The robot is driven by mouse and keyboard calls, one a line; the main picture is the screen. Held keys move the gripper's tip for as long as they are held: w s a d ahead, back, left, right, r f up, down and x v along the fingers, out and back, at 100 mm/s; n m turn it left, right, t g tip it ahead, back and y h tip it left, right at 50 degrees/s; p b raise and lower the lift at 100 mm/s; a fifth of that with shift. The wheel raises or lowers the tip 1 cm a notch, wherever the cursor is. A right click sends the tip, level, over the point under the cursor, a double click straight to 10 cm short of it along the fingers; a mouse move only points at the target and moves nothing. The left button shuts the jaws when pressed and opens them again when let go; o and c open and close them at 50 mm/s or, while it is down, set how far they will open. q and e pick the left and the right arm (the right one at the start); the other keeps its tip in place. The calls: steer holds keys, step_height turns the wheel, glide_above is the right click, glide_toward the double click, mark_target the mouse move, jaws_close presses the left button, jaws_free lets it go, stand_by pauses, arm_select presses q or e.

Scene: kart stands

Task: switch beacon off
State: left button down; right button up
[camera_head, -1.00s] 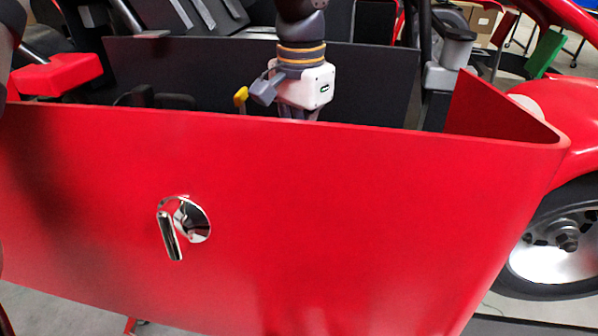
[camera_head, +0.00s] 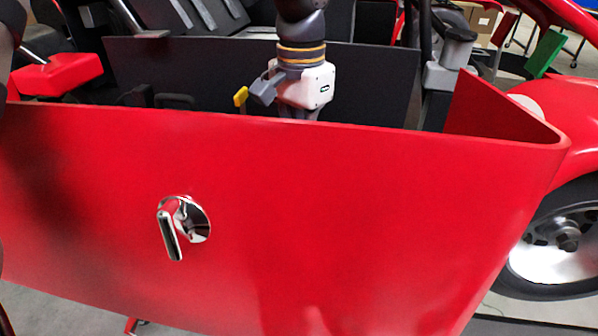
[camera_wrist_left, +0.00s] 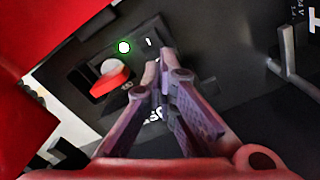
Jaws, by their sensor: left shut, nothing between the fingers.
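In the left wrist view a black switch panel (camera_wrist_left: 68,74) carries a red switch (camera_wrist_left: 110,82) with a pale round end and a lit green lamp (camera_wrist_left: 124,47). Which switch belongs to the beacon cannot be read. My left gripper (camera_wrist_left: 160,58) is shut and empty, its fingertips just right of the red switch in the picture. Whether they touch the panel I cannot tell. In the head view the left gripper (camera_head: 299,114) reaches down behind the red side panel, and its fingertips are hidden. My right gripper is not in view. No beacon is seen.
The red side panel (camera_head: 350,220) with a chrome handle (camera_head: 172,232) stands in front of the gripper. A dark inner wall (camera_head: 365,85) lies behind it. A yellow-tipped part (camera_head: 241,96) is close on its left. A wheel (camera_head: 555,255) is at the right.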

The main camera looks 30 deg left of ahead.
arm_select(q)
steer(key=shift+f, duration=1.25)
stand_by(0.4)
steer(key=shift+r+p, duration=0.4)
steer(key=shift+r, duration=3.1)
